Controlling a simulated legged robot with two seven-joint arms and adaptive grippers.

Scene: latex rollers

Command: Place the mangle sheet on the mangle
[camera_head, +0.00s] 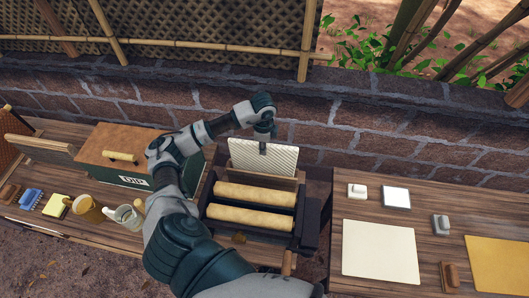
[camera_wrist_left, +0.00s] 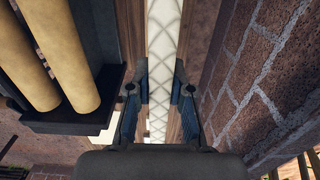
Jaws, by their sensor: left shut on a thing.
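The mangle sheet (camera_head: 285,160) is a white sheet with a crosshatched pattern, upright behind the rollers of the mangle. The mangle (camera_head: 311,222) has a dark frame with two tan rollers, the rear one (camera_head: 255,194) and the front one (camera_head: 250,216). My left gripper (camera_head: 263,147) reaches down over the sheet's upper edge and is shut on it. In the left wrist view the sheet (camera_wrist_left: 162,40) runs between the two fingers (camera_wrist_left: 159,92), with the rollers (camera_wrist_left: 65,50) at left. Whether the sheet's lower edge touches the mangle is hidden. My right gripper is not seen.
A brick wall (camera_head: 370,140) stands close behind the mangle. A green box with a brown lid (camera_head: 125,143), mugs (camera_head: 130,216) and small items are on the left table. The right table holds a cream sheet (camera_head: 380,250), a yellow sheet (camera_head: 500,265) and small blocks.

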